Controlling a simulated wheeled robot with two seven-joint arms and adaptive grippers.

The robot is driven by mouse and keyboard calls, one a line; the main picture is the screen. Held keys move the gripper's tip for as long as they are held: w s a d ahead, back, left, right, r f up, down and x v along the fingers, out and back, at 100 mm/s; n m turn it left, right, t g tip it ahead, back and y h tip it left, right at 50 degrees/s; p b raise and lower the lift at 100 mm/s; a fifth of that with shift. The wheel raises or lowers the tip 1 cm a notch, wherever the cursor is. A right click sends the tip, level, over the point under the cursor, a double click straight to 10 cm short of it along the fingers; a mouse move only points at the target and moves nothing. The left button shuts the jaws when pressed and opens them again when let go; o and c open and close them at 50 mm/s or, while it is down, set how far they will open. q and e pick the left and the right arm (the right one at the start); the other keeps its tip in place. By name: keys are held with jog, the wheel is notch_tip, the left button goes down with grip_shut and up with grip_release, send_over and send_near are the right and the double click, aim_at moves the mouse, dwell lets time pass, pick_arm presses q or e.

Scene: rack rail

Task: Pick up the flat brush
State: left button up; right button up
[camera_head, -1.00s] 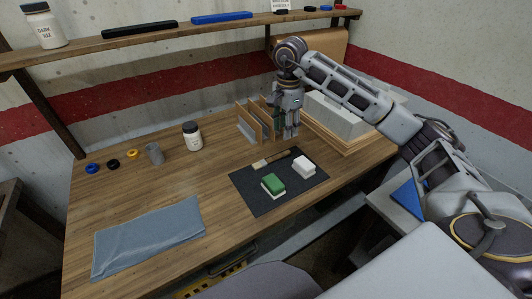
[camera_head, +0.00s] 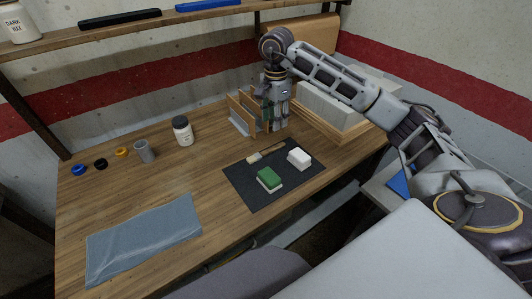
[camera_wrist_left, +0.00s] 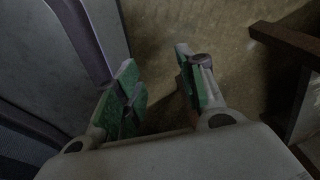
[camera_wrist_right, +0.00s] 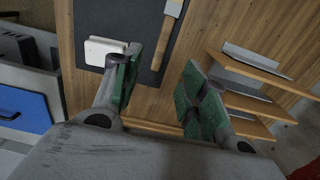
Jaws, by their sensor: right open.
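The flat brush (camera_head: 266,152) lies on the far part of a dark mat (camera_head: 243,188), its pale bristles to the left and its wooden handle to the right. Its handle (camera_wrist_right: 171,16) also shows at the top of the right wrist view. My right gripper (camera_head: 276,124) is open and empty above the table, just behind the mat and beside the rack. In the right wrist view my right gripper (camera_wrist_right: 160,72) points down, with the brush beyond and apart from its fingers. My left gripper (camera_wrist_left: 158,75) is open and empty, over the floor away from the table.
On the mat lie a green-topped block (camera_head: 269,178) and a white block (camera_head: 299,157). A wooden divider rack (camera_head: 240,113) stands close to the right gripper. A jar (camera_head: 182,131), a grey cup (camera_head: 144,151) and a blue cloth (camera_head: 145,237) are left. A shelf (camera_head: 130,33) overhangs the back.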

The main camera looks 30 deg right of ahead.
send_over(272, 148)
jog(key=f, duration=0.7)
jog(key=shift+s+d, duration=0.15)
jog(key=shift+s, duration=0.05)
jog(key=shift+f, duration=0.15)
jog(key=shift+w+a+f, duration=0.1)
jog(key=shift+a+f, duration=0.05)
jog(key=shift+f, duration=1.1)
jog(key=shift+a+f, duration=0.1)
jog(key=shift+f, duration=1.15)
jog(key=shift+c, duration=0.3)
grip_shut()
